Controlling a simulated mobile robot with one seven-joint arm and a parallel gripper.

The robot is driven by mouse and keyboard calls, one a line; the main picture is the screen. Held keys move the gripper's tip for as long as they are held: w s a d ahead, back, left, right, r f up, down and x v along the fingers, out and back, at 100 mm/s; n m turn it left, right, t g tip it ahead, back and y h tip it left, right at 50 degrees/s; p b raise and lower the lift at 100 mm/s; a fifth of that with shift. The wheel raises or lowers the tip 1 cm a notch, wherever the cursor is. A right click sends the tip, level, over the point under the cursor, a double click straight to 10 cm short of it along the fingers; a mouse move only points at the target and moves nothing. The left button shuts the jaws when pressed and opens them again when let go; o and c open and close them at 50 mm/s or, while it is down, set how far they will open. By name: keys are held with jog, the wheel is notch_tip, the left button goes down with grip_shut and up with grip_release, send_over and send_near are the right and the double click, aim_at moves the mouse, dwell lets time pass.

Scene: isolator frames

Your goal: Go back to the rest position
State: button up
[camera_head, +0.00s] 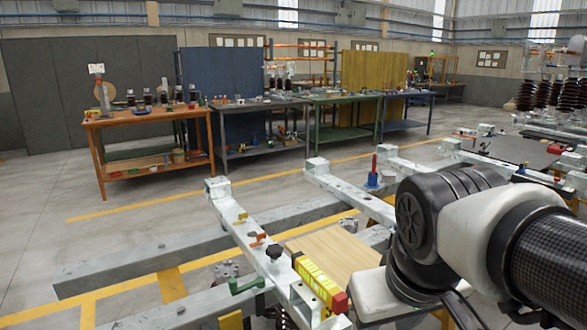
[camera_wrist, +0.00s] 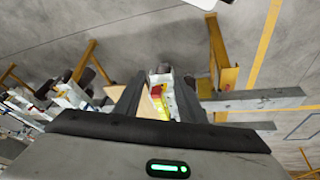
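In the wrist view my gripper (camera_wrist: 159,84) shows two dark fingers standing apart. I see no object gripped between them; a strip of wooden board and yellow and red parts show through the gap, seemingly beyond the fingertips. In the head view my white and black arm fills the lower right, and my gripper is not clearly visible there. The light metal isolator frame (camera_head: 232,212) lies in front of and left of my arm.
A green-handled part (camera_head: 247,286), a black knob (camera_head: 274,252) and a red-handled tool (camera_head: 374,172) sit on the frame beams near my arm. Workbenches, including an orange one (camera_head: 146,116), stand along the back. Open floor (camera_head: 130,240) lies to the left.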

notch_tip(320, 180, up, 21)
jog(key=s+d+m+t+p, duration=0.1)
jog(key=m+p, duration=0.1)
jog(key=p, duration=1.9)
jog(key=shift+s, duration=0.3)
